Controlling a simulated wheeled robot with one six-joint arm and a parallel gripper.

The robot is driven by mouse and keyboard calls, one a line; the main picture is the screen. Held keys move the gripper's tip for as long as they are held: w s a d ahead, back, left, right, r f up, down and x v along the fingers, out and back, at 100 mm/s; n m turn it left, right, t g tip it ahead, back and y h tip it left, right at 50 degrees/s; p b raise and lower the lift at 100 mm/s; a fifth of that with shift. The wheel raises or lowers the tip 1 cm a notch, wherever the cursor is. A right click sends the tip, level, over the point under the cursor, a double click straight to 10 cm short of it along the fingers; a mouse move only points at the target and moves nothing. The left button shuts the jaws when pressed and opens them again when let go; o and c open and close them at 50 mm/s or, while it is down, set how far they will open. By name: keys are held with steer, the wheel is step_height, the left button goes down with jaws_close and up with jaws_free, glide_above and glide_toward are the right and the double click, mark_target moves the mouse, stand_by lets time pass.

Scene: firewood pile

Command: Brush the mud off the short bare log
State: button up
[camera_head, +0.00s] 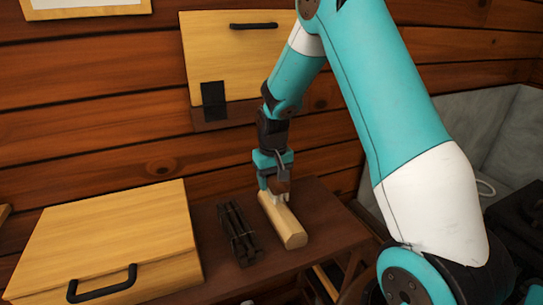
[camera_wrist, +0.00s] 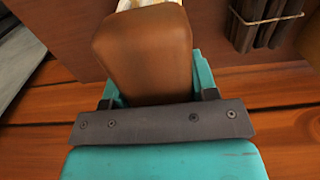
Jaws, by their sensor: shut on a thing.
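The short bare log (camera_head: 286,225) is pale and lies on the dark wooden table (camera_head: 333,228). No mud can be made out on it at this size. My gripper (camera_head: 274,183) is over the log's far end, pointing down, shut on a brown block that looks like the brush (camera_wrist: 143,50). The brush is at or just above the log; contact cannot be told. In the wrist view the brush fills the middle, and a pale sliver shows beyond it at the top edge. The brush's underside is hidden.
A tied bundle of dark sticks (camera_head: 237,232) lies just left of the log, also in the wrist view (camera_wrist: 264,18). A yellow wooden box (camera_head: 110,225) with a black handle is further left. A wooden panel (camera_head: 225,60) is on the plank wall. Table right of the log is clear.

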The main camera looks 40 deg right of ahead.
steer(key=shift+s+r, duration=0.1)
steer(key=shift+r, duration=0.6)
steer(key=shift+d+r+p, duration=0.1)
steer(key=shift+r+p, duration=0.15)
steer(key=shift+p, duration=0.3)
steer(key=shift+r+p, duration=1.55)
steer(key=shift+r, duration=0.55)
